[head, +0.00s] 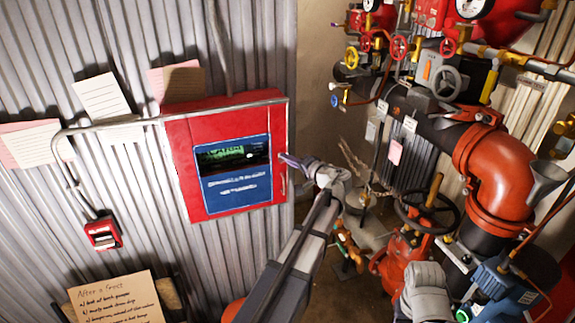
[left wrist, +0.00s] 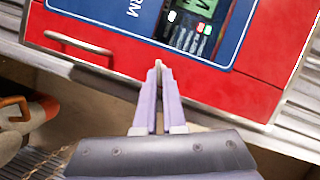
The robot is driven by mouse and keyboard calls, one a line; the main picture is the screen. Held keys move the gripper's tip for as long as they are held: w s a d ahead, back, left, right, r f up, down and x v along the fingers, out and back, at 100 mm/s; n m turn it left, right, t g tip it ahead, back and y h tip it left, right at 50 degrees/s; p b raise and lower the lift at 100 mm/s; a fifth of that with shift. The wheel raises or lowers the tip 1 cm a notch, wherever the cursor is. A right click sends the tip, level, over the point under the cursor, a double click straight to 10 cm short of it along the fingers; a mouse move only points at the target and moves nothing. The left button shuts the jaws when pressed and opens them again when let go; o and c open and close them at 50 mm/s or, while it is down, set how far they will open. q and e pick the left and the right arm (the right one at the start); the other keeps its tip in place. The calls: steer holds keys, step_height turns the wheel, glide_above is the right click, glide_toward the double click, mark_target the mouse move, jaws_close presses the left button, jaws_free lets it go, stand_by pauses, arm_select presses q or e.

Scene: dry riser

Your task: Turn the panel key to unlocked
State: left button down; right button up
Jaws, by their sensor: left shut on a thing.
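The red alarm panel (head: 183,160) hangs on the corrugated wall, with a blue face (head: 240,190) and a dark screen. My left gripper (head: 284,157) reaches the panel's right edge, just above its small metal handle (head: 284,182). In the left wrist view, the two pale fingers (left wrist: 158,70) are together at the red border beside the blue face (left wrist: 125,15). The handle (left wrist: 78,43) is apart from the fingers. My right gripper is not visible.
Orange and dark pipes (head: 495,165) with valves, gauges and a black handwheel (head: 428,212) crowd the right side. A small red call box (head: 103,233) is on the wall at left. Paper notes (head: 103,97) and a handwritten card (head: 115,300) are at left.

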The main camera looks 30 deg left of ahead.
arm_select(q)
steer(key=m+y+b, duration=0.1)
steer(key=m, duration=0.1)
steer(key=m+b, duration=0.2)
steer(key=shift+f+y, duration=0.35)
steer(key=shift+y, duration=0.05)
steer(key=shift+b, duration=0.3)
steer(key=c, duration=1)
jaws_free()
steer(key=shift+w, duration=0.1)
steer(key=shift+r, duration=0.1)
steer(key=shift+d, duration=0.15)
steer(key=v, duration=0.7)
steer(key=shift+d, duration=0.3)
